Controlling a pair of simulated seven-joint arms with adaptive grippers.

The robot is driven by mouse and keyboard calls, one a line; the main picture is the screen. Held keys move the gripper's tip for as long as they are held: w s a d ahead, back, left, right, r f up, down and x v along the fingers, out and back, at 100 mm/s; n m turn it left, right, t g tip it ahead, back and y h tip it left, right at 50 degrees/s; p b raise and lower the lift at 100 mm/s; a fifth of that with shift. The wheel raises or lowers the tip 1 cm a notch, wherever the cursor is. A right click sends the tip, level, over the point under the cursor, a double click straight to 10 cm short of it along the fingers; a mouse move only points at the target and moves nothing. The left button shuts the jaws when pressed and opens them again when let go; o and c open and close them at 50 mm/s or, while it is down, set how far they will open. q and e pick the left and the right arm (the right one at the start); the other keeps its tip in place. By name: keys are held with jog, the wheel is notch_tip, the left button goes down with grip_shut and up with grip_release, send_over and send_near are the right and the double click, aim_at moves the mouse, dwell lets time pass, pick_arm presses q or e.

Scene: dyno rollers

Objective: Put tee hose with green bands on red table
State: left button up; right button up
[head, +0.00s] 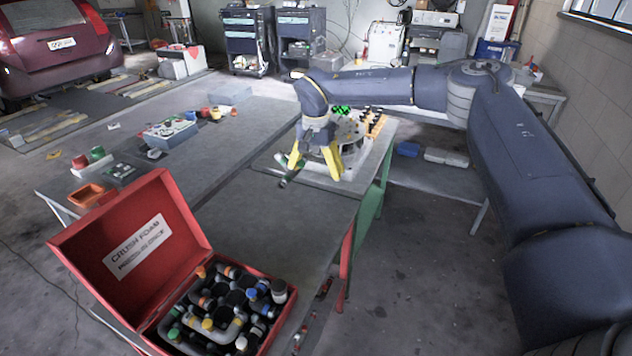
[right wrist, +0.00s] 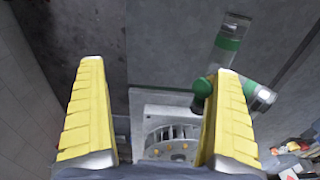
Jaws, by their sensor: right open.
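The tee hose with green bands (head: 287,173) lies near the seam between two grey-topped tables in the head view. In the right wrist view, the hose (right wrist: 231,46) shows clear grey ends and dark green bands, partly behind the right-hand finger. My right gripper (head: 315,171) has yellow fingers, spread open and empty. It is just right of the hose, which is not clearly between the fingers (right wrist: 158,68). The red table (head: 290,215) is the near one with a grey top and red legs. I cannot tell exactly which tabletop bears the hose. My left gripper is not in view.
An open red case (head: 135,248) full of hose fittings stands at the near end. A round metal part (head: 351,135) and a rack of dark pieces (head: 375,122) stand behind my gripper. The near table's middle is clear.

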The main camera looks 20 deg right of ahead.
jog(key=shift+r, duration=1.9)
jog(key=shift+c, duration=0.4)
grip_shut()
